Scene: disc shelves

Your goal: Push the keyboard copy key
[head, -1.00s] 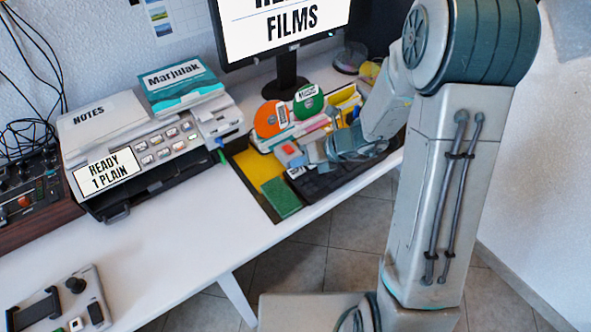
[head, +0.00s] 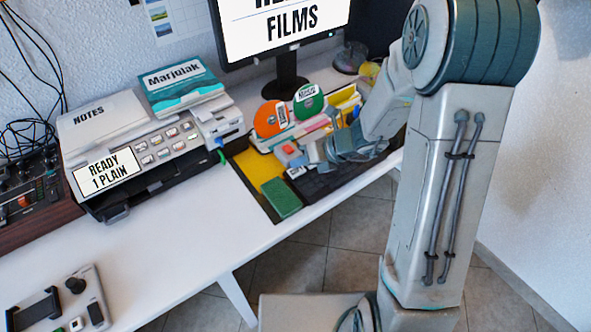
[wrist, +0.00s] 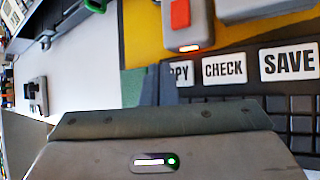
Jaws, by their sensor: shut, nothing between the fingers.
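The dark keyboard (head: 318,186) lies at the front right of the desk, partly hidden by my gripper in the head view. In the wrist view, a white key label reading "PY" (wrist: 183,74) is partly covered on its left by my fingers; it looks like the copy key. CHECK (wrist: 224,69) and SAVE (wrist: 289,61) labels sit to its right on the keyboard. My gripper (wrist: 158,84) is shut and empty, with its fingertips beside and over the left part of the copy label. Whether they touch it cannot be told.
A grey device with a red button (wrist: 180,14) stands just behind the copy label. A green block (head: 281,198) lies left of the keyboard on a yellow mat (head: 250,172). Orange (head: 271,119) and green (head: 308,100) discs stand behind.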

